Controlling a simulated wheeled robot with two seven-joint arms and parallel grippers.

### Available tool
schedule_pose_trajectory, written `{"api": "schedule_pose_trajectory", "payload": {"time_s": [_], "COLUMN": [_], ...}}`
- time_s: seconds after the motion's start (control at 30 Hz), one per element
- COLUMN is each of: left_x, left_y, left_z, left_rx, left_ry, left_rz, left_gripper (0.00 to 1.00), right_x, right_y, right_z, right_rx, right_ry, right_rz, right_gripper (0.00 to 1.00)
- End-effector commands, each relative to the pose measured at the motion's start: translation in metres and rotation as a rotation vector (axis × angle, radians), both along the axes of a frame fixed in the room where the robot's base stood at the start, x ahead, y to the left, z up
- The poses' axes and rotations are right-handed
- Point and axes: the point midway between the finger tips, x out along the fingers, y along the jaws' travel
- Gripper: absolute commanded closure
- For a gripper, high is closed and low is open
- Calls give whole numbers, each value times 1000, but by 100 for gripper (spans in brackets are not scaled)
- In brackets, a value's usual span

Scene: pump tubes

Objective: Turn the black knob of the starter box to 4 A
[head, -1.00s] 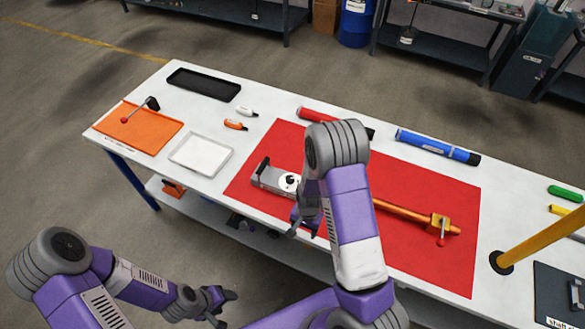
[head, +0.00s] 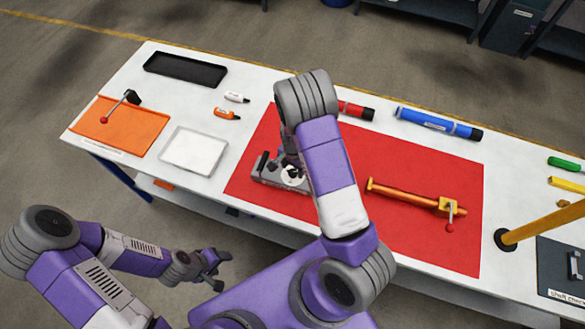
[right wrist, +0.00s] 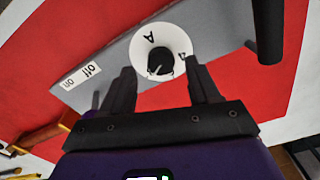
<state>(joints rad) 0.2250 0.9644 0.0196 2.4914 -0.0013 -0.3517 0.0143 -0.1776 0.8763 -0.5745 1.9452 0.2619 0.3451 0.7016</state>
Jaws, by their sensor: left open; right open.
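The starter box (head: 268,176) is a grey box on the red mat (head: 420,215), partly hidden by my right arm in the head view. In the right wrist view the box (right wrist: 110,62) carries a white round dial (right wrist: 140,45) with a black knob (right wrist: 160,62) at its centre. The dial letters show in part; the knob's exact setting is too small to read. My right gripper (right wrist: 160,80) is open, its fingers on either side of the knob's near side; contact cannot be told. My left gripper (head: 215,272) is open and empty, off the table's front edge.
An off/on label (right wrist: 82,77) is on the box, and a black post (right wrist: 268,40) rises beside the dial. An orange tube with a valve (head: 410,195) lies on the mat, right of my arm. A blue tube (head: 437,123) lies behind. A yellow post (head: 545,220) stands at right.

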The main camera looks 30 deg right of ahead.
Motion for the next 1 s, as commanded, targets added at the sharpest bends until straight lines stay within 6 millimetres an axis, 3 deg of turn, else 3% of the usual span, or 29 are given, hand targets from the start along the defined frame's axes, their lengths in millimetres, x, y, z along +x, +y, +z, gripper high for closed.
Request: {"api": "schedule_pose_trajectory", "payload": {"time_s": [0.2,0.47,0.83,1.0], "left_x": [0,0,0,0], "left_y": [0,0,0,0], "left_z": [-1,-1,-1,-1], "left_rx": [0,0,0,0], "left_ry": [-1,-1,-1,-1], "left_rz": [0,0,0,0], "left_gripper": [43,43,43,43], "right_x": [0,0,0,0], "right_y": [0,0,0,0], "right_z": [-20,-21,-21,-21], "right_rx": [0,0,0,0], "right_ry": [0,-1,-1,-1], "right_rz": [1,2,2,8], "right_gripper": [39,39,93,95]}}
